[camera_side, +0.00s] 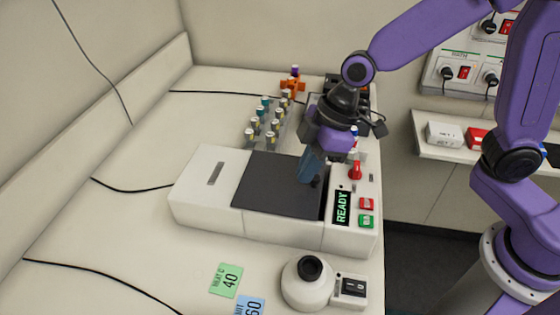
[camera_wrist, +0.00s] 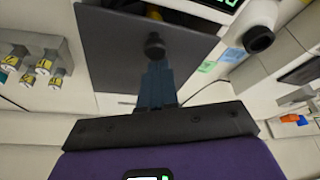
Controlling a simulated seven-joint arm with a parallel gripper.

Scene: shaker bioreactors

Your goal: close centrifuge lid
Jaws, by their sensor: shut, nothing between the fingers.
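The centrifuge (camera_side: 205,205) is a long white box on the bench, with a lit READY display (camera_side: 342,208) at its right end. A narrow dark gap shows along the lid's right edge. In the wrist view the lid (camera_wrist: 110,55) has a small black knob (camera_wrist: 154,44), and something yellow shows at its far edge. My gripper (camera_side: 308,180) is shut and empty, pointing down beside the knob. In the wrist view the fingertips (camera_wrist: 156,68) are right at the knob; I cannot tell whether they touch it.
A rack of capped tubes (camera_side: 268,122) stands behind the centrifuge. A red knob (camera_side: 355,170) and red and green buttons (camera_side: 366,203) are on its right panel. A round white device (camera_side: 308,284) stands in front. Flat green (camera_side: 227,280) and blue notes lie at the front left.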

